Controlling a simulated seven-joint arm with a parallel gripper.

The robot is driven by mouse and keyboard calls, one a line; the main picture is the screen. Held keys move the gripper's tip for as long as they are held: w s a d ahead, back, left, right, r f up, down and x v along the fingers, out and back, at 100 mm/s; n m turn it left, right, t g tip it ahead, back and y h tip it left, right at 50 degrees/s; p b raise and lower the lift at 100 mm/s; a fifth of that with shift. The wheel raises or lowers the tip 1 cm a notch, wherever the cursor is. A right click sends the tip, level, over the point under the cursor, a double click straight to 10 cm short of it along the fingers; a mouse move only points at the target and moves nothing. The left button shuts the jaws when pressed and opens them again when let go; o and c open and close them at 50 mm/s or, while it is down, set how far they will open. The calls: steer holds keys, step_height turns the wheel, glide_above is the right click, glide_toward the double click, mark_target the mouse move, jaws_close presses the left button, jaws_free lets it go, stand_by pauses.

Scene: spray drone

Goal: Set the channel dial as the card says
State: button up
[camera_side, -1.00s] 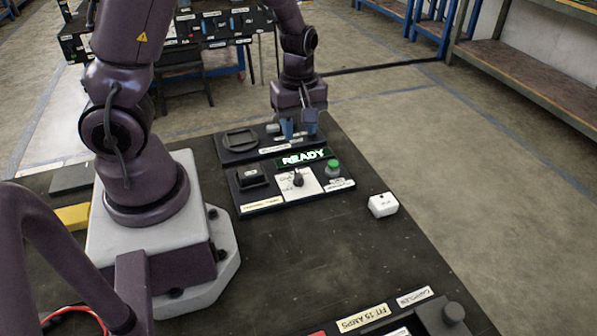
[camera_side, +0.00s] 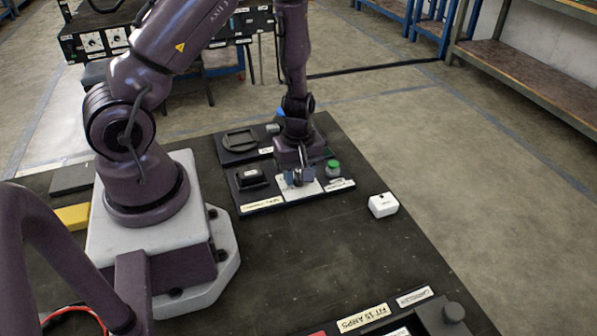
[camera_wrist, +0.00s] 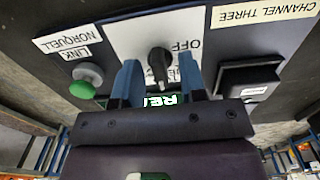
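The channel dial is a black knob (camera_wrist: 160,62) on a white plate (camera_wrist: 120,38) marked OFF, with other markings partly hidden. In the wrist view my gripper (camera_wrist: 159,66) has its two blue fingers apart, one on each side of the knob, with visible gaps. In the side view my gripper (camera_side: 298,178) is low over the dial plate and hides the knob. A card reading CHANNEL THREE (camera_wrist: 265,13) lies on the panel beside the dial plate. The knob's pointer setting is not clear to me.
A green button (camera_side: 333,165) with a label reading LINK NORQUELL (camera_wrist: 72,45) is beside the dial. A black square block (camera_side: 250,177) is on the other side. A white box (camera_side: 382,205) stands right of the panel.

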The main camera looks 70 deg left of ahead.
jaws_close()
steer(key=shift+m, duration=0.3)
steer(key=m, duration=0.4)
steer(key=shift+m, duration=2.1)
jaws_free()
steer(key=shift+r, duration=0.1)
